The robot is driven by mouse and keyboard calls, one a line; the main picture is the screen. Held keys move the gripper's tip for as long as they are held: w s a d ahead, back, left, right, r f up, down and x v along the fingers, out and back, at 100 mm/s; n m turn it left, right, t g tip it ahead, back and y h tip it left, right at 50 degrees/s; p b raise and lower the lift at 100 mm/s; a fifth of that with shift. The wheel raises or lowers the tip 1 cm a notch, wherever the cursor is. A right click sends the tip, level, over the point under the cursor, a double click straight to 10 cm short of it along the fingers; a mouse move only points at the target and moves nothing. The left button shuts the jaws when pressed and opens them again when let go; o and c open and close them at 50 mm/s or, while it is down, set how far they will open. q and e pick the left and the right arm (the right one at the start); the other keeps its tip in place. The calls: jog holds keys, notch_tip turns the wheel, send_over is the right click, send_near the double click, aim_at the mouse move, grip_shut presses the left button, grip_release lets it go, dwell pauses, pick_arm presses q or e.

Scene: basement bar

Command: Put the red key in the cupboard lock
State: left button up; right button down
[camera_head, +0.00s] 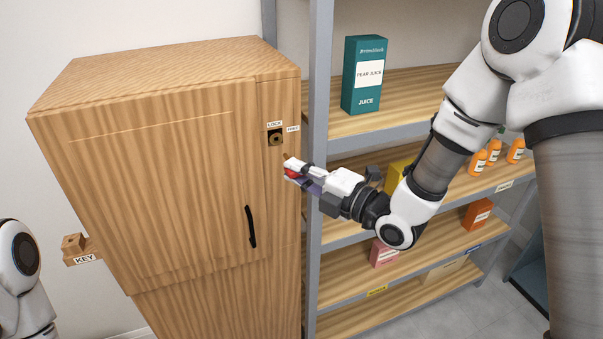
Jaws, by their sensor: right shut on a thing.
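The wooden cupboard (170,190) stands at the left, its door closed, with a black handle (250,227). My right gripper (295,168) is shut on the red key (291,173). The key's brass-coloured tip points up and left, a little below and right of the lock and apart from it. The fingers hide part of the key. At the lower left, part of my left arm shows, but its gripper is out of view.
A small wooden holder (74,243) labelled KEY is on the cupboard's left side. A grey-framed shelf unit (320,120) stands close right of the cupboard, with a teal juice carton (364,75), orange bottles (494,150) and boxes. Its upright is close behind my right gripper.

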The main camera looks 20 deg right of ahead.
jog(key=shift+w, duration=4.75)
